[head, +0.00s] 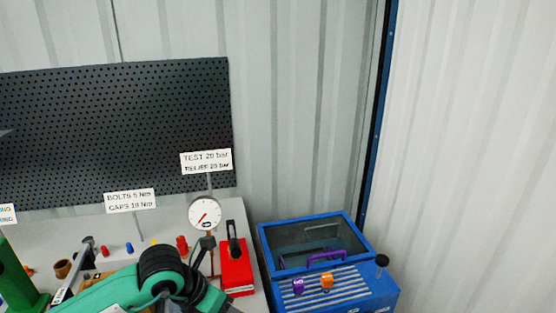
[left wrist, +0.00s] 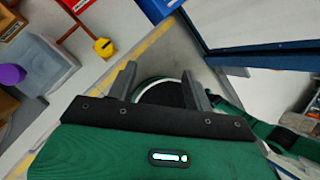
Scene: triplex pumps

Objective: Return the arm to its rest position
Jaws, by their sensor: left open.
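My left gripper (left wrist: 159,70) shows in the left wrist view with its two grey fingers apart. Nothing is held between them. Beyond the fingers is a dark rounded shape with a pale and green rim, and grey floor with a yellow line. In the head view, a green arm link of mine with a black ribbed joint crosses the bottom, in front of the bench. Its gripper cannot be made out there. My right gripper is in neither view.
The head view shows a bench with a dial gauge (head: 205,214), a red box (head: 236,272) and small coloured parts. A blue cabinet (head: 375,285) with a clear lid stands to its right. The left wrist view shows a grey bin (left wrist: 45,68) and a yellow item (left wrist: 104,47).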

